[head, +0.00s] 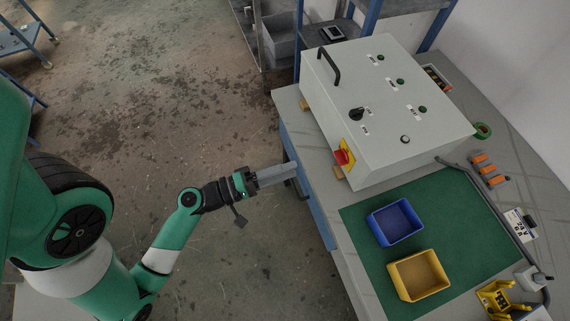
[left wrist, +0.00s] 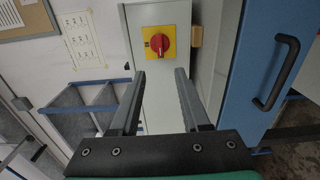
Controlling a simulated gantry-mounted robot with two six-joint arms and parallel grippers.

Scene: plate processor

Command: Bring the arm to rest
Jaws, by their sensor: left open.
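My left arm comes in from the left in the head view, green with dark joints. My left gripper (head: 292,172) is off the left edge of the workbench, over or beside the blue cabinet side. In the left wrist view its two grey fingers (left wrist: 160,78) stand apart with nothing between them. Beyond them is the red rotary switch (left wrist: 160,43) on its yellow plate, fixed to the grey control box (head: 385,105). The switch also shows in the head view (head: 343,157). The gripper is apart from the switch. My right gripper is not in view.
The workbench (head: 357,233) carries a green mat (head: 455,225) with a blue bin (head: 396,222) and a yellow bin (head: 419,275). A blue cabinet front with a black handle (left wrist: 275,73) is close on the right of the wrist view. Open floor (head: 160,110) lies left of the bench.

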